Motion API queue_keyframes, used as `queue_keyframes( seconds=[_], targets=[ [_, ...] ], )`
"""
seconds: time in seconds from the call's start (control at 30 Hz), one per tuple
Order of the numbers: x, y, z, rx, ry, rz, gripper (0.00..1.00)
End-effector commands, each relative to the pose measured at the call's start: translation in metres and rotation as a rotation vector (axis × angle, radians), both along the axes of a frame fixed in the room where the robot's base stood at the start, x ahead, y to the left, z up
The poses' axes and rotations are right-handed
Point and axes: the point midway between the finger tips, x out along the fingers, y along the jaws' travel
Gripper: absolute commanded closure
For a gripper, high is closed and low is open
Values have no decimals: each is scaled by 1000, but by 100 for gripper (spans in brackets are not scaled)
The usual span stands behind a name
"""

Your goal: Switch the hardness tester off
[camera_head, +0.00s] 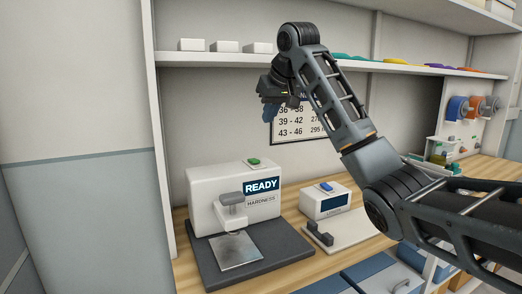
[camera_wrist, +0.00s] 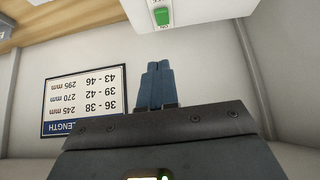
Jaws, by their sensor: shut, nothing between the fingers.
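The hardness tester (camera_head: 207,186) is a white box on a dark base, marked HARDNESS, and its screen (camera_head: 261,186) reads READY. A green button (camera_head: 253,162) sits on its top. In the wrist view the green button (camera_wrist: 161,17) shows at the top edge, on the white housing (camera_wrist: 205,12), beyond the fingertips. My gripper (camera_head: 268,112) hangs above the tester, clear of the button, with its fingers pointing down. In the wrist view its blue fingers (camera_wrist: 153,66) are together with nothing between them.
A smaller white device (camera_head: 325,201) with a blue button stands right of the tester. A shelf (camera_head: 220,59) with white boxes runs behind my arm. A size chart (camera_head: 285,128) hangs on the back wall. Spools (camera_head: 458,108) are at the far right. The space between gripper and tester looks clear.

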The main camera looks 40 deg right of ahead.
Motion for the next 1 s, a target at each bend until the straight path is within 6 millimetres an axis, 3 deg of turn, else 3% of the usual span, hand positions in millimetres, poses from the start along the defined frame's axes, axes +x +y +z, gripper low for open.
queue_keyframes(
  seconds=[0.27,0.77,1.0],
  targets=[
    [6,-2,-9,2,2,-2,100],
    [58,-17,-81,1,3,-2,100],
    [53,-15,-112,0,1,0,100]
  ],
)
